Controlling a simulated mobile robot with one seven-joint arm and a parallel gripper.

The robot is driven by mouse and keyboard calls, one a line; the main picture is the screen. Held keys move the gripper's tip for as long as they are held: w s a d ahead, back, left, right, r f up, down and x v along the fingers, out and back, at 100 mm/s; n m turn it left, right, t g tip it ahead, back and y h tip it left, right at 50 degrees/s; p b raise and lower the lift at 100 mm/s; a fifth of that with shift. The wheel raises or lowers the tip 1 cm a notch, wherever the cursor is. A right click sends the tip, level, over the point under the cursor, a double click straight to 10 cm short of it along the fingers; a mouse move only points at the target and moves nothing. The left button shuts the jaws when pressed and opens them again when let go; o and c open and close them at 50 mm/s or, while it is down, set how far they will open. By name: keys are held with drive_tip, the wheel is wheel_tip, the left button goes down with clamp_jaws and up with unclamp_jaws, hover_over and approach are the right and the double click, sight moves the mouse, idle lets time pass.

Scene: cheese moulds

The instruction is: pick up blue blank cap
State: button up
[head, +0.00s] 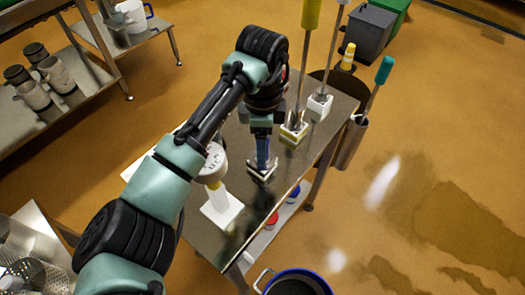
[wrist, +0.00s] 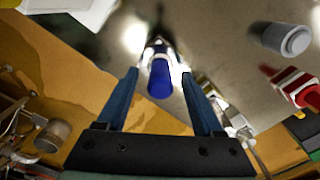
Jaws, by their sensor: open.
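In the wrist view a blue cylinder (wrist: 160,80), which looks like the blue blank cap, stands in the middle with a pale metallic piece at its far end. My gripper (wrist: 161,73) is open, its two blue fingers spread on either side of the cylinder with gaps visible. In the head view my gripper (head: 262,160) points down low over the metal tabletop (head: 250,195), by a small metallic and white holder (head: 261,172). There the cap cannot be told apart from my blue fingers.
A white block with a bottle-like piece (head: 221,208) stands left of my gripper. Tools stand upright in a yellow-white block (head: 294,132) and a white block (head: 320,105). A grey cylinder (wrist: 283,40) shows in the wrist view.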

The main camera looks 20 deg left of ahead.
clamp_jaws()
idle(0.3)
drive_tip(key=shift+r, duration=0.1)
